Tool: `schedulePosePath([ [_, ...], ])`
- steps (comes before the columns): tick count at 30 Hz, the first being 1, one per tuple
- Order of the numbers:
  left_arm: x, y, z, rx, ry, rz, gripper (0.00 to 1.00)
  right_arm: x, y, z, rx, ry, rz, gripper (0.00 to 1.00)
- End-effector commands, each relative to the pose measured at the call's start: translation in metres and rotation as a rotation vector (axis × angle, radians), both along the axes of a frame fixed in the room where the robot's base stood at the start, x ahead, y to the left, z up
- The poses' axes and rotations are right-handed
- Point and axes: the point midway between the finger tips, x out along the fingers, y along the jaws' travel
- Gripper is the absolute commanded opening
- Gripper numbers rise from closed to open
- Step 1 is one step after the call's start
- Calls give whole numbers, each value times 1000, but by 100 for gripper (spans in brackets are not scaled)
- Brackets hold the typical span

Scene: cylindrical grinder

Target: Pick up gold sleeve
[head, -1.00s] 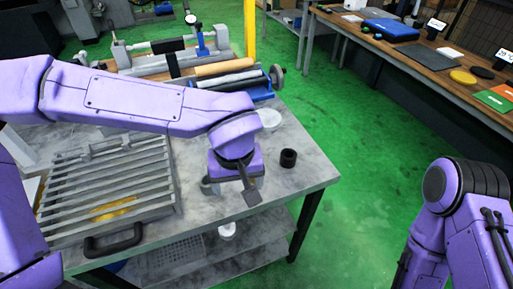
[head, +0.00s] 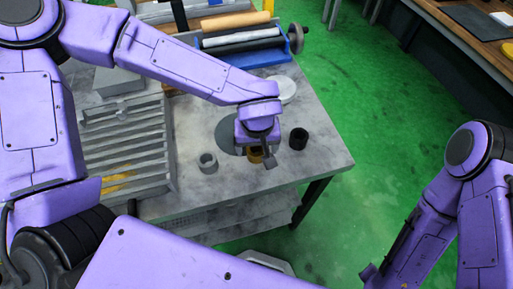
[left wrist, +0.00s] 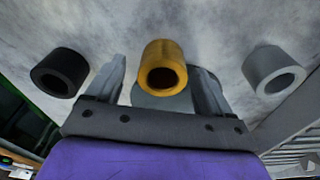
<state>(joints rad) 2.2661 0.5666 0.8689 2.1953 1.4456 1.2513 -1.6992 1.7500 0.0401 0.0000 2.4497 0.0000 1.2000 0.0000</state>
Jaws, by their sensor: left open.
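The gold sleeve (head: 255,155) stands on the grey table, partly hidden below my left gripper (head: 262,152). In the left wrist view the gold sleeve (left wrist: 163,62) shows its round bore and lies between the two spread fingers, with space on both sides. The left gripper (left wrist: 160,80) is open and holds nothing. A black sleeve (head: 298,138) stands to the right of the gold one, and a grey sleeve (head: 208,162) to the left. My right arm shows at the right edge of the head view; its gripper does not show.
A slatted grey rack (head: 125,140) stands on the table to the left. A white round dish (head: 284,90) and a blue fixture with rollers (head: 245,50) are behind. A dark grey round patch (head: 226,130) lies beside the gripper. The table's right corner is clear.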

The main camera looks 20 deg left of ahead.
Motion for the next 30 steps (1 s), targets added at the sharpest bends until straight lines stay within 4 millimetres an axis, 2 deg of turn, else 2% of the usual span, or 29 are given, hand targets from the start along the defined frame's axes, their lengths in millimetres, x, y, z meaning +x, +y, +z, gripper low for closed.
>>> schedulePosePath([
  [3, 0, 0, -9, 1, 1, 0, 82, 0, 0, 0, 0, 0, 0, 43],
  [8, 1, 0, -9, -1, 0, -1, 82, 0, 0, 0, 0, 0, 0, 43],
  [9, 1, 0, -9, 0, 0, -1, 75, 0, 0, 0, 0, 0, 0, 43],
  [11, 1, 0, -8, 0, 0, -2, 56, 0, 0, 0, 0, 0, 0, 43],
  [15, 1, 0, -9, 0, 0, -2, 10, 0, 0, 0, 0, 0, 0, 43],
  [16, 1, 0, -9, 0, 0, -2, 6, 0, 0, 0, 0, 0, 0, 43],
  [25, 1, 0, -6, 0, 0, -1, 6, 0, 0, 0, 0, 0, 0, 43],
  [30, 2, -1, 12, -2, -5, 1, 6, 0, 0, 2, 0, 0, 0, 43],
])
